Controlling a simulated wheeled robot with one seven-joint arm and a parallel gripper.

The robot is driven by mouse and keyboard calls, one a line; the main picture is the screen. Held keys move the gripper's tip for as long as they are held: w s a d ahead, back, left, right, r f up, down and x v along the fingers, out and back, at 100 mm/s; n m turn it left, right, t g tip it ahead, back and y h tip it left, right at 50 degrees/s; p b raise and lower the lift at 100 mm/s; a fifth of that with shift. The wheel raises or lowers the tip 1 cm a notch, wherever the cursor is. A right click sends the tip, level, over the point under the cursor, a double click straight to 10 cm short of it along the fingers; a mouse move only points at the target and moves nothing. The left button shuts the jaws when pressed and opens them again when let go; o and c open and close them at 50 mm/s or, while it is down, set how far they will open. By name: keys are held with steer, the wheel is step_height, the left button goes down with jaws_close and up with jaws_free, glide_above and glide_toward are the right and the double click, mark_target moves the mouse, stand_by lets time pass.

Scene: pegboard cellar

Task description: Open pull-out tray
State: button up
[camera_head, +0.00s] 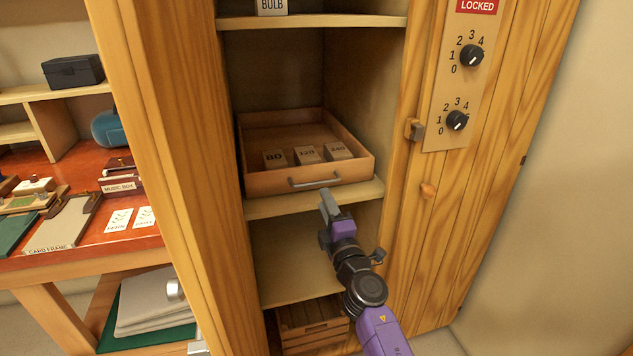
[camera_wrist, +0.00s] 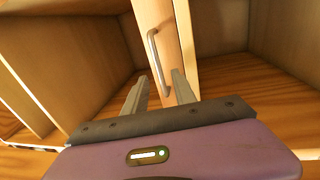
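The wooden pull-out tray (camera_head: 263,184) sits on a shelf inside the open cabinet, with its front panel near the shelf's front edge. It has a grey bar handle (camera_head: 315,183) on its front. In the wrist view, the tray front (camera_wrist: 168,20) and its handle (camera_wrist: 153,55) appear turned upright, with the handle lying between the lines of the two fingers. My gripper (camera_head: 327,200) is just in front of and slightly below the handle's right end. Its fingers (camera_wrist: 159,76) are apart with nothing gripped. I cannot tell whether they touch the handle.
Several numbered blocks (camera_head: 307,155) stand in the tray. A cabinet shelf (camera_head: 280,205) lies beneath it, and a slatted crate (camera_head: 310,320) is lower down. At right is a wooden panel with two dials (camera_head: 471,55). A cluttered desk (camera_head: 120,238) is at left.

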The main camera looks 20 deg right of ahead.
mark_target(318, 183)
steer(key=shift+w+r+b, duration=0.25)
steer(key=shift+w+b, duration=0.3)
steer(key=shift+w, duration=0.7)
steer(key=shift+w+r+b, duration=0.3)
steer(key=shift+w+b, duration=0.25)
steer(key=shift+w, duration=0.75)
steer(key=shift+w+r+b, duration=0.25)
steer(key=shift+w+b, duration=0.3)
steer(key=shift+w, duration=0.7)
steer(key=shift+c, duration=0.2)
jaws_close()
steer(key=shift+d, duration=0.1)
